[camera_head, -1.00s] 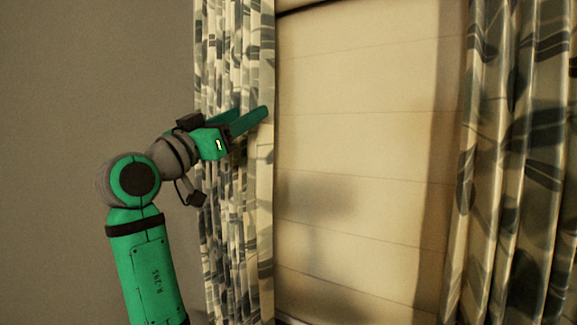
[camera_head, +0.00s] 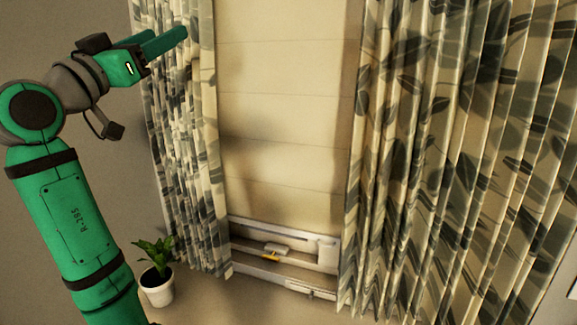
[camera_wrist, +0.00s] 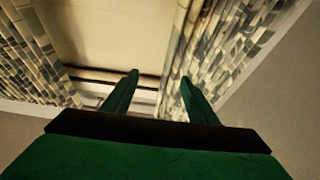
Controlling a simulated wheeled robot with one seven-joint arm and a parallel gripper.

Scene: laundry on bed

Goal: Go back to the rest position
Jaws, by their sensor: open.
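My gripper (camera_head: 160,43) is raised at the upper left of the head view, in front of the left patterned curtain (camera_head: 185,140). Its two green fingers point right and are apart, with nothing between them. In the wrist view my gripper (camera_wrist: 160,85) shows both fingers spread, with the pale window blind (camera_wrist: 95,35) and curtains beyond. I cannot tell how far the fingertips are from the curtain.
A wide right curtain (camera_head: 430,150) hangs beside the pale blind (camera_head: 280,120). A low white unit (camera_head: 325,255) with a small yellow item stands below the blind. A potted plant (camera_head: 157,290) stands on the floor at lower left. The floor in front looks clear.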

